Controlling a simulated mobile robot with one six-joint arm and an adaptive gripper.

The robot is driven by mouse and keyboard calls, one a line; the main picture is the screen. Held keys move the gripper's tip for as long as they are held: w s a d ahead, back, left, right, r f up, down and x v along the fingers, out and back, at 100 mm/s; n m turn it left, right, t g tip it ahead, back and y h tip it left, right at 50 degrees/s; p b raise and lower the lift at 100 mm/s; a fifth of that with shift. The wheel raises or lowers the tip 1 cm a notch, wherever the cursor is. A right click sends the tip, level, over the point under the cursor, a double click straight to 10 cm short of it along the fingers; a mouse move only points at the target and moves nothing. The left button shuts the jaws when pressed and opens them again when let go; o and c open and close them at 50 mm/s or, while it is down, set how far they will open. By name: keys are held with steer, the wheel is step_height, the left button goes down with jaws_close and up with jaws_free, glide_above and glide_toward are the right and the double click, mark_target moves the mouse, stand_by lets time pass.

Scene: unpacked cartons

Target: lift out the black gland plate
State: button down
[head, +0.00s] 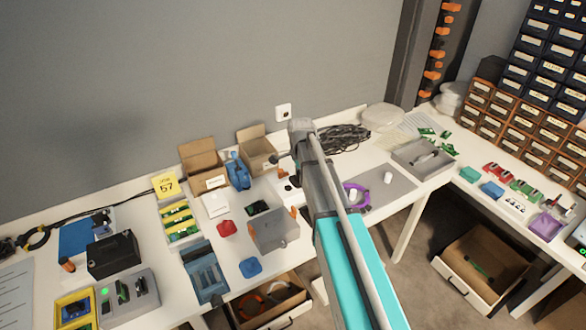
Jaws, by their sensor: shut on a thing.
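My arm reaches up from the bottom of the head view and bends down at its wrist over the middle of the table. My gripper (293,180) shows only as a small dark part below the wrist, largely covered by my own arm. It is shut on a small black piece that I take for the black gland plate (290,187); its outline is hard to make out. It is beside the open carton (257,151); whether it touches anything there cannot be told. A grey box (275,231) with orange parts stands nearer.
Another open carton (202,164) and a blue item (238,173) stand to the left. A red piece (226,228) and a blue piece (251,267) lie in front. Black cable (345,138) is coiled behind my arm. A grey mat (388,184) lies to the right.

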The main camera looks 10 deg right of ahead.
steer(key=s+d+r+p, duration=0.2)
steer(key=s, duration=0.3)
steer(key=shift+s+r, duration=0.3)
steer(key=shift+r, duration=0.05)
stand_by(0.5)
